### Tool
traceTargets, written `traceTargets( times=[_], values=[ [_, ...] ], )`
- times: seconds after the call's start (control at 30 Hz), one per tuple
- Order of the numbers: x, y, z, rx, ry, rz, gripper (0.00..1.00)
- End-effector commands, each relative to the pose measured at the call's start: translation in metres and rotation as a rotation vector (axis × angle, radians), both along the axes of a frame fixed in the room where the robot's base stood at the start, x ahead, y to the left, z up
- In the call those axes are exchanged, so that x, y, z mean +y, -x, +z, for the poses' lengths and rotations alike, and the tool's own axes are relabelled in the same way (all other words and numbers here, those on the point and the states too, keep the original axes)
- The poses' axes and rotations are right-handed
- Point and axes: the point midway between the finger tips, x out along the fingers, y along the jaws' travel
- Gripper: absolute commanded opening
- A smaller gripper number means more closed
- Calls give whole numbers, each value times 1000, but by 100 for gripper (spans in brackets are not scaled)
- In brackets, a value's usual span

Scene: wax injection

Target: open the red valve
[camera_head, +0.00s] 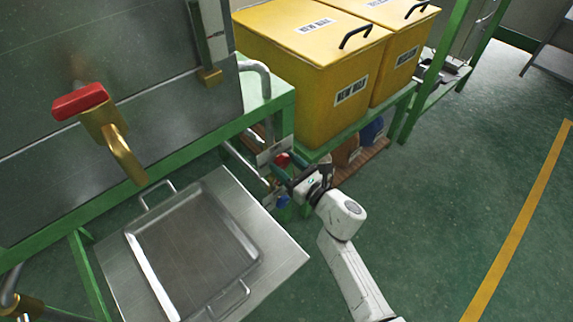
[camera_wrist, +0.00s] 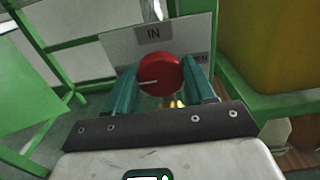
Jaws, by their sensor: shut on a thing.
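The red valve (camera_wrist: 160,74) is a round red knob with a white line on its face, pointing left in the wrist view. It sits in front of a grey plate (camera_wrist: 118,46) marked "IN". My gripper (camera_wrist: 163,85) has its two teal fingers on either side of the knob and is shut on it. In the head view, a small red part of the valve (camera_head: 282,160) shows by my gripper (camera_head: 277,172), below the yellow bins. The rest of the valve is hidden there by my gripper.
Two yellow bins (camera_head: 300,75) stand on a green frame just behind my gripper. A metal tray (camera_head: 190,250) lies to the left. A brass tap with a red handle (camera_head: 80,101) is at upper left. Open floor (camera_head: 450,200) lies to the right.

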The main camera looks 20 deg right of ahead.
Motion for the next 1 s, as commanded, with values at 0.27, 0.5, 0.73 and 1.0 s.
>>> traceTargets(
  times=[0.27, 0.5, 0.73, 1.0],
  values=[
    [0, 0, 0, 0, 0, 0, 23],
    [0, 0, 0, 6, -20, 0, 23],
    [-1, 0, 0, 40, -120, 0, 23],
    [-1, 0, 1, 111, -337, -1, 23]
  ],
)
